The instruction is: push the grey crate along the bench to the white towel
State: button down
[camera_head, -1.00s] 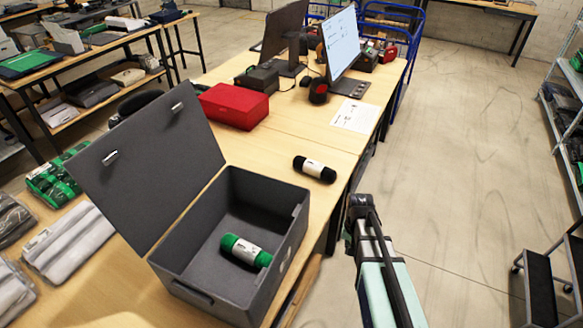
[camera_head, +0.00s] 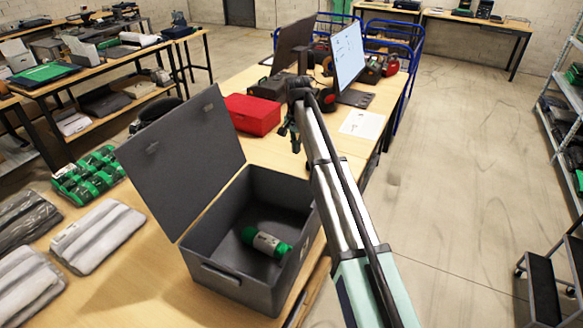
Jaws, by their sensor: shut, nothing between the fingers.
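The grey crate (camera_head: 232,284) stands on the bench with its lid (camera_head: 185,155) open to the left. A green roll with a white label (camera_head: 266,242) lies inside it. A white towel (camera_head: 97,236), folded and wrapped-looking, lies flat on the bench left of the crate, with bare bench between them. My gripper (camera_head: 289,136) is beyond the crate's far side, above the bench near the red box, seen small and from behind. It is shut and empty, apart from the crate as far as I can tell. My arm hides part of the crate's right side.
A red box (camera_head: 252,114), a monitor (camera_head: 349,52) and a paper sheet (camera_head: 362,124) are farther along the bench. Green packs (camera_head: 88,175), a dark grey folded pack (camera_head: 25,222) and another pale folded pack (camera_head: 27,286) lie at the left.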

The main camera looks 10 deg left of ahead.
jog(key=s+a+f+p, duration=0.1)
jog(key=s+f+p, duration=0.2)
jog(key=f, duration=0.6)
jog(key=shift+s+f+p, duration=0.35)
jog(key=shift+p, duration=0.6)
jog(key=shift+a, duration=0.1)
jog(key=s+a, duration=1.1)
jog(key=s, duration=2)
jog(key=s+a, duration=1.1)
jog(key=s, duration=2)
jog(key=s+a, duration=1.1)
jog(key=s, duration=2)
jog(key=shift+s+a+b, duration=0.2)
jog(key=shift+a+b, duration=0.1)
jog(key=shift+b, duration=0.15)
jog(key=shift+w, duration=0.1)
